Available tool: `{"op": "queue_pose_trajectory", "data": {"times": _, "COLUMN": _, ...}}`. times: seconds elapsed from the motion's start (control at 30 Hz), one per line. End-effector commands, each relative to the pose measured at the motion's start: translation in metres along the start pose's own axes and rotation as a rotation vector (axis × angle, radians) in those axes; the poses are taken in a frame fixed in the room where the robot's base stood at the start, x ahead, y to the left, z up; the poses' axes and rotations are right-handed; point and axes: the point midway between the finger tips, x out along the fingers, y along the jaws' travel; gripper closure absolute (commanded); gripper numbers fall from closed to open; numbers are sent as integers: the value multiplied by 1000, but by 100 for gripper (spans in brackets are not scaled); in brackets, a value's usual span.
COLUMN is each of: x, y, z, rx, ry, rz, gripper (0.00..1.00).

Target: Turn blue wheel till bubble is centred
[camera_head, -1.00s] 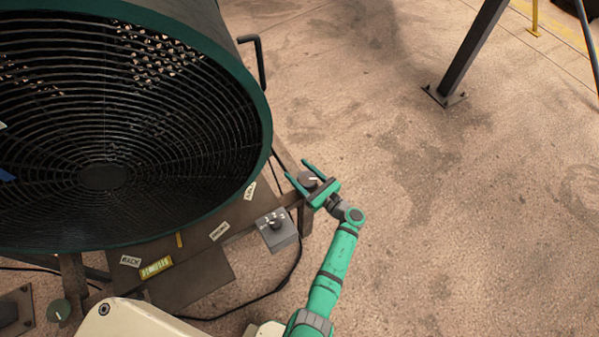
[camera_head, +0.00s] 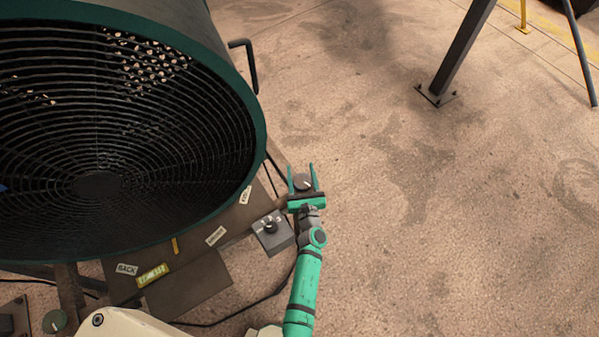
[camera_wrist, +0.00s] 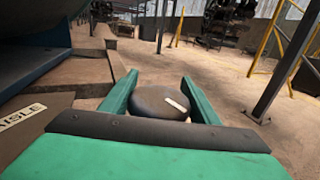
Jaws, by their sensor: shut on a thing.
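My gripper (camera_head: 303,184) is shut on a dark grey round wheel (camera_head: 303,181) with a white mark on its top, at the corner of the frame below the big fan. In the wrist view the dark wheel (camera_wrist: 158,101) sits between the two green fingers, its white mark slanting on the right half. The wheel looks grey, not blue, in both views. A small blue patch (camera_head: 3,188) shows at the left edge of the head view, on or behind the fan grille; I cannot tell what it is. No bubble or level vial can be made out.
A large dark green fan (camera_head: 100,130) fills the left. A grey box with a dial (camera_head: 272,232) stands just left of my gripper, with a cable. A dark post (camera_head: 462,55) stands far off; the floor on the right is clear.

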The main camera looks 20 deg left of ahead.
Motion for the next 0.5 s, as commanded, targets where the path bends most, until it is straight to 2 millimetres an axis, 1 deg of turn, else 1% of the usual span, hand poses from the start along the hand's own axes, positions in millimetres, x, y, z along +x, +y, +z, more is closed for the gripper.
{"op": "queue_pose_trajectory", "data": {"times": 0.2, "x": 0, "y": -3, "z": 0, "rx": 0, "ry": 0, "rz": -48, "gripper": 67}}
{"op": "queue_pose_trajectory", "data": {"times": 0.5, "x": 0, "y": -4, "z": 0, "rx": -1, "ry": 0, "rz": -69, "gripper": 67}}
